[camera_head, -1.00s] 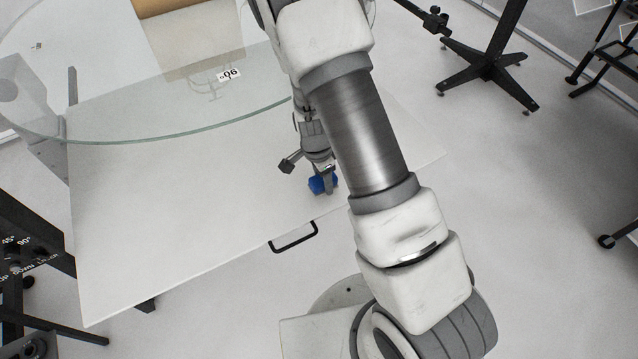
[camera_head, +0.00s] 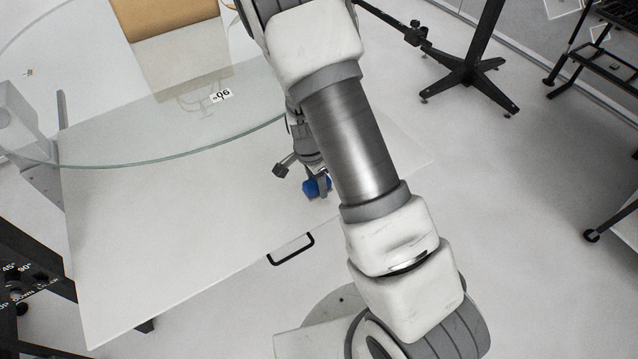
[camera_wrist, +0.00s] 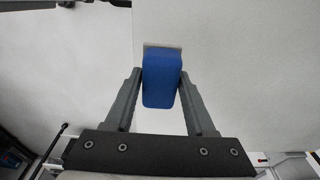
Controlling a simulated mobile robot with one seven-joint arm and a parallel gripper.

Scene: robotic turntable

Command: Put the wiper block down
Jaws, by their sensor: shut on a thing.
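The wiper block (camera_wrist: 161,80) is blue with a pale grey strip along its far edge. In the wrist view it sits between the two fingers of my gripper (camera_wrist: 161,82), which press on its sides. In the head view the blue block (camera_head: 312,188) shows at the end of my gripper (camera_head: 318,187), partly hidden by a finger. It is over the white table board (camera_head: 180,240), near its front edge. I cannot tell whether the block touches the board.
A round glass turntable plate (camera_head: 150,158) overhangs the board at the back left, with a tan box (camera_head: 165,20) and a number label (camera_head: 221,95). A black handle (camera_head: 291,249) is on the board's front edge. The board's left part is clear. A black stand (camera_head: 468,72) is at right.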

